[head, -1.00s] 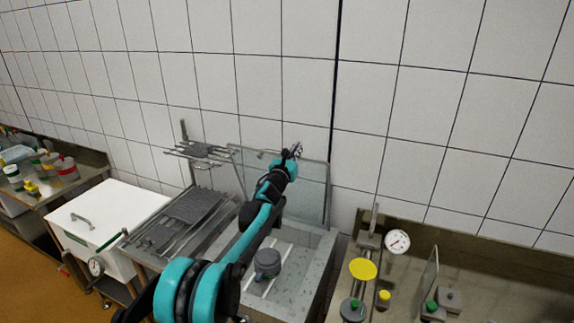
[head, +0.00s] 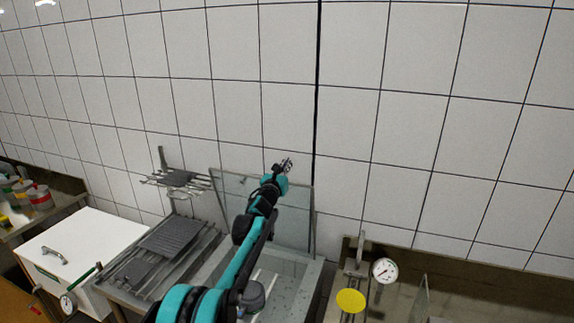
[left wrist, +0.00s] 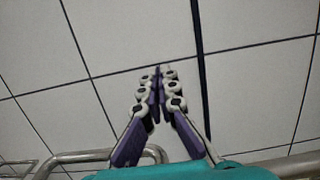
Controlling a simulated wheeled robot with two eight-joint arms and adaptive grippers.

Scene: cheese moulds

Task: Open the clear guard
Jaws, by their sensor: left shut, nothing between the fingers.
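The clear guard (head: 296,225) is a see-through panel in a thin metal frame. It stands raised, nearly upright, at the back of the grey basin (head: 303,283), close to the tiled wall. My left gripper (head: 286,163) is shut and empty, at about the height of the guard's top edge or a little above it in the head view. My left arm crosses in front of the panel and hides part of it. In the left wrist view the closed fingers (left wrist: 160,78) point at bare tiles, with a bent metal tube (left wrist: 80,157) below. My right gripper is not in view.
Left of the basin are a metal rack with a dark ridged plate (head: 170,240) and a white lidded box (head: 75,245). On the right bench stand a dial gauge (head: 385,271) and a yellow disc (head: 351,301). The wall above is bare.

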